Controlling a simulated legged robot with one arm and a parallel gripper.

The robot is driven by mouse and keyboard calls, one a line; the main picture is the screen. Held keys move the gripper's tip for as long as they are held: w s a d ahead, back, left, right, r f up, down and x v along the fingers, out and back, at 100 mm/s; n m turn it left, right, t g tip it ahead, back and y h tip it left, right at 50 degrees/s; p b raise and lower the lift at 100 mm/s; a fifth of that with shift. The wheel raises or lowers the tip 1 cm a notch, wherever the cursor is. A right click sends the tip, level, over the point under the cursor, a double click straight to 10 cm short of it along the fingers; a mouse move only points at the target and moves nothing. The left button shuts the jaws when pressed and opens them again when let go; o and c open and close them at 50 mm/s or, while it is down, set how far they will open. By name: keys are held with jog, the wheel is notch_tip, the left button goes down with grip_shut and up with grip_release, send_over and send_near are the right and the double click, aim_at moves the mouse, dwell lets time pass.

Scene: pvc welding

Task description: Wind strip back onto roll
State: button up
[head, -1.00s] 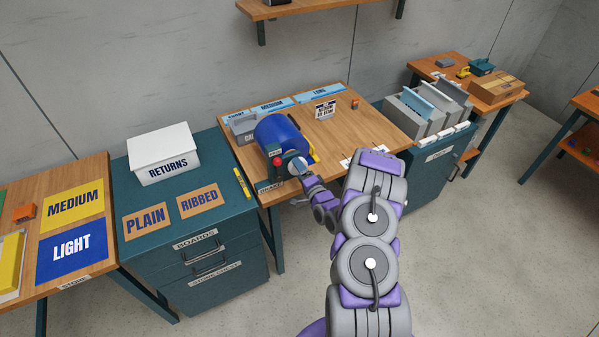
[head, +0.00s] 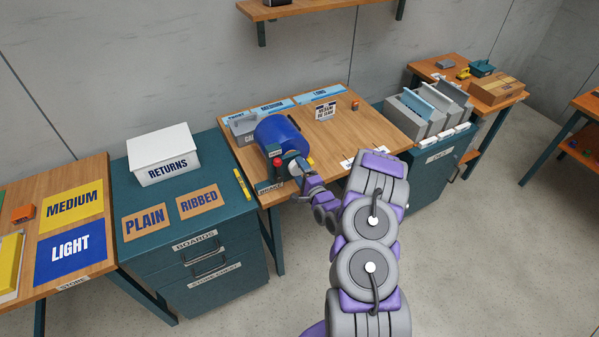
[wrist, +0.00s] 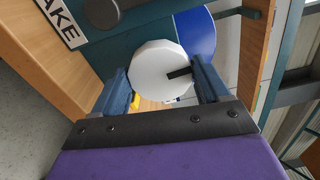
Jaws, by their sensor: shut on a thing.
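The blue roll (head: 279,132) sits on its holder near the left front of the middle wooden bench. A little yellow shows at its right side, partly hidden. My gripper (head: 296,168) is at the front end of the roll, shut on a white round knob (head: 294,166). In the wrist view, the knob (wrist: 150,72) with a dark mark on its face lies between the two fingers of my gripper (wrist: 160,75). Part of the blue roll (wrist: 197,33) shows behind it. I cannot clearly make out the strip's loose end.
A red-topped lever (head: 277,162) stands just left of the knob, above a BRAKE label (head: 269,187). A small sign (head: 325,111) stands farther back. The bench (head: 355,125) is mostly clear to the right.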

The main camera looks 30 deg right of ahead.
jog(key=shift+s+d+f, duration=0.1)
jog(key=shift+f, duration=0.05)
jog(key=o, duration=1.5)
jog(key=shift+d, duration=0.2)
jog(key=shift+a, duration=0.1)
jog(key=shift+s, duration=0.35)
jog(key=s+p, duration=0.2)
jog(key=s, duration=1.4)
jog(key=shift+s+d+p, duration=0.25)
jog(key=shift+d+p, duration=0.05)
jog(key=shift+d, duration=0.15)
jog(key=shift+w, duration=0.1)
